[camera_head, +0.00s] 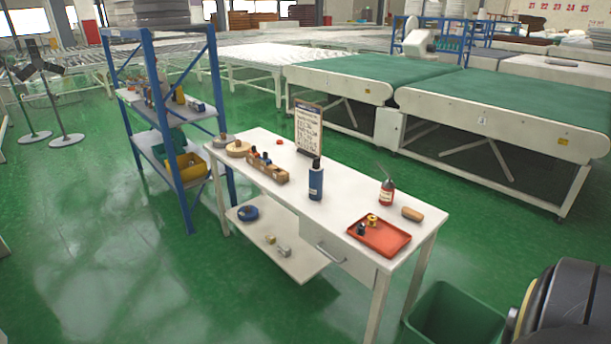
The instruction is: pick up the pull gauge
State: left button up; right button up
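I cannot pick out a pull gauge for certain among the small things on the white table (335,210). An orange-red tray (384,244) lies at the table's right end and holds a yellow spool-like piece and a small dark piece, too small to name. A wooden box (275,177) with several small bottles stands towards the left. A dark blue bottle (316,184) stands upright at the middle. A red can with a thin spout (386,192) and a tan rounded block (412,214) are behind the tray. Neither of my grippers shows.
A notice board (308,130) stands at the table's back edge. A blue-framed shelf (190,112) with bins is beyond the left end. A green bin (455,318) stands by the near right leg. Green conveyors (520,104) run behind. The floor left of the table is open.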

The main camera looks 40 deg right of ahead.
aim_at(316, 176)
jog(key=i, duration=1.8)
jog(key=z, duration=1.1)
jog(key=i, duration=1.2)
jog(key=z, duration=1.5)
jog(key=i, duration=0.35)
jog(key=z, duration=0.35)
